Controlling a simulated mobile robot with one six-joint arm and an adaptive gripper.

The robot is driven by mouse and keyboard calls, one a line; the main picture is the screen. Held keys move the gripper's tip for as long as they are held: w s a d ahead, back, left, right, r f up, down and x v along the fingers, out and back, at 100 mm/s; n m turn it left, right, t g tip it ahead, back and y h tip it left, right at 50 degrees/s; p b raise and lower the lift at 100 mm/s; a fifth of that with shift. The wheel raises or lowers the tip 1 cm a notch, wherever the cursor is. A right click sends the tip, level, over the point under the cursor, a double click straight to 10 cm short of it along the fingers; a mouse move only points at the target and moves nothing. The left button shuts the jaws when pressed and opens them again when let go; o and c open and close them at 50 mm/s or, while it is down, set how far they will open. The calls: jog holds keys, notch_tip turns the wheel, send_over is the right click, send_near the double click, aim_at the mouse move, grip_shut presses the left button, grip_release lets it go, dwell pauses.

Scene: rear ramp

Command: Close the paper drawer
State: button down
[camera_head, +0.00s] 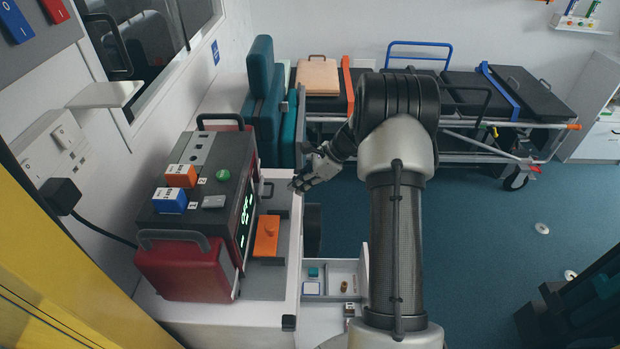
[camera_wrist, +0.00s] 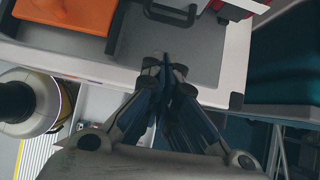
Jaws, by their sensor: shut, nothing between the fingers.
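My gripper (camera_head: 297,186) is shut and empty, over the outer edge of the counter, to the right of the dark monitor unit (camera_head: 185,218). In the wrist view its fingertips (camera_wrist: 165,65) meet just in front of a dark handle (camera_wrist: 170,14) on a grey surface; contact is not clear. An orange piece with a raised knob (camera_head: 266,238) sits at the monitor's screen side and shows in the wrist view (camera_wrist: 70,14). I cannot tell whether this is the paper drawer. A white drawer (camera_head: 361,268) stands open below the counter edge, holding small items.
The counter's white rim (camera_wrist: 236,60) runs below the monitor. A teal seat (camera_head: 264,100) stands behind. A stretcher (camera_head: 460,100) lies beyond my arm. A wall socket with a plug (camera_head: 62,195) is at the left.

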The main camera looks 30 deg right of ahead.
jog(key=a, duration=0.1)
jog(key=w+a, duration=0.1)
jog(key=a, duration=0.1)
jog(key=shift+w+f+b, duration=0.25)
jog(key=shift+w+b, duration=0.15)
jog(key=shift+w+a+r+p, duration=0.15)
jog(key=shift+w+a+p, duration=0.35)
jog(key=shift+a, duration=0.25)
jog(key=shift+w+a, duration=0.15)
jog(key=shift+a, duration=0.2)
